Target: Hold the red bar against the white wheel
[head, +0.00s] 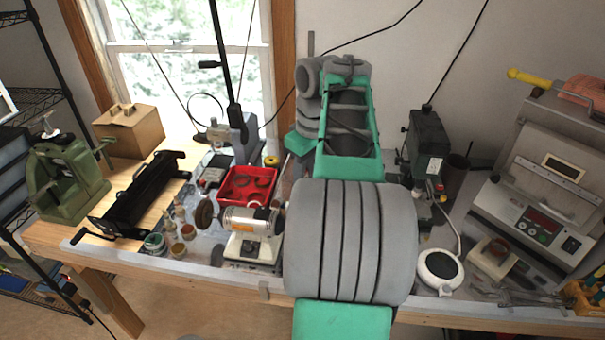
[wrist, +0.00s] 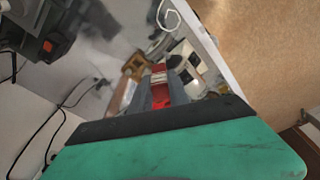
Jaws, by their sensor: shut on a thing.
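My gripper (wrist: 161,80) shows in the wrist view, its two dark fingers shut on the red bar (wrist: 162,92). In the head view my own arm hides the gripper and the bar. The polishing motor (head: 250,219) stands on the bench left of my arm, with a brown wheel (head: 204,212) on its left end. In the wrist view a blurred white and dark machine (wrist: 187,60) lies just past the fingertips. I cannot tell whether the bar touches the white wheel.
A red tray (head: 247,198) with rings sits behind the motor. Small jars (head: 177,250) stand left of it. A black roller tool (head: 140,194) and green press (head: 65,180) are farther left. A white round device (head: 440,268) and grey oven (head: 540,200) stand to the right.

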